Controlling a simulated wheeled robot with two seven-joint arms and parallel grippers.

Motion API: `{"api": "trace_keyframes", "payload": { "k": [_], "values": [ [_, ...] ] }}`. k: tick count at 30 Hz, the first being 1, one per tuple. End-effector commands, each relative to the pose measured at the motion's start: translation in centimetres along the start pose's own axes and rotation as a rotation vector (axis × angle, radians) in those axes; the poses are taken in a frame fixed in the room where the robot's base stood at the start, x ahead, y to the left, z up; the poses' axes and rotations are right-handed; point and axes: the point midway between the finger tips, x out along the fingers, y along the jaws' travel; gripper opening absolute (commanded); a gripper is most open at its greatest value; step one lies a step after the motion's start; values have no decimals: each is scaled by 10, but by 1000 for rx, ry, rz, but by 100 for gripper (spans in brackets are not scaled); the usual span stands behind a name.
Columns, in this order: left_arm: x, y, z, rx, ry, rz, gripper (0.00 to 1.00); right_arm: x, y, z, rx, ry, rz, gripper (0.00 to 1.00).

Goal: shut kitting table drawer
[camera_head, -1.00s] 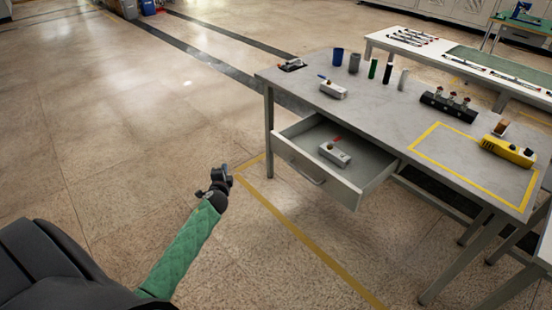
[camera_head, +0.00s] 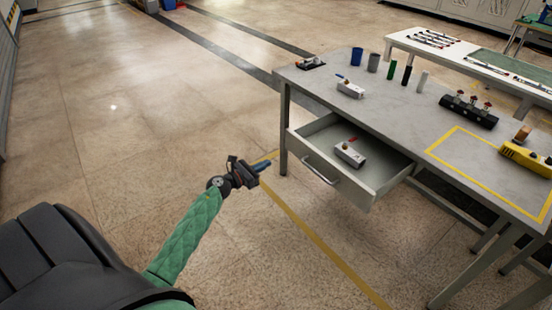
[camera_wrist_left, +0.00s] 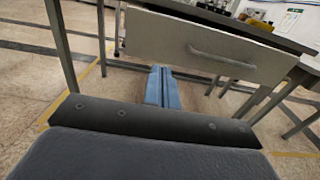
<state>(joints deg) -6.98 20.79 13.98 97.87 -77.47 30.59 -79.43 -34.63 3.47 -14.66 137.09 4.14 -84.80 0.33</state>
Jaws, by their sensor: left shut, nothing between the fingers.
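The grey kitting table (camera_head: 420,128) stands at the right with its drawer (camera_head: 325,184) pulled open toward me. The drawer front has a bar handle (camera_head: 320,172), and a small white and grey device (camera_head: 350,154) lies inside. My left gripper (camera_head: 263,165) is shut and empty, to the left of the drawer front and apart from it. In the left wrist view its blue fingers (camera_wrist_left: 162,88) lie together, pointing below the drawer front (camera_wrist_left: 205,45); the handle (camera_wrist_left: 222,57) shows up and to the right. My right gripper is in neither view.
On the tabletop are several cups and cylinders (camera_head: 373,62), a black fixture (camera_head: 469,110) and a yellow device (camera_head: 526,158) by a yellow-taped rectangle. A white bench (camera_head: 455,55) stands behind. Table legs (camera_head: 284,130) flank the drawer. The floor at left is clear.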

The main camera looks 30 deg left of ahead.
Motion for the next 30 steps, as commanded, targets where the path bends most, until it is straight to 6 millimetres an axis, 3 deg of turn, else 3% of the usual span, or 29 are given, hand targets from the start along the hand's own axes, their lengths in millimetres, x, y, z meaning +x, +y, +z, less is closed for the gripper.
{"api": "trace_keyframes", "payload": {
  "k": [21, 30],
  "values": [
    [107, 0, 4, -6, -3, 2, 0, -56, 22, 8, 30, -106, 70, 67],
    [130, 0, 2, -4, -1, 2, 0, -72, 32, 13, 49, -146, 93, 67]
  ]
}}
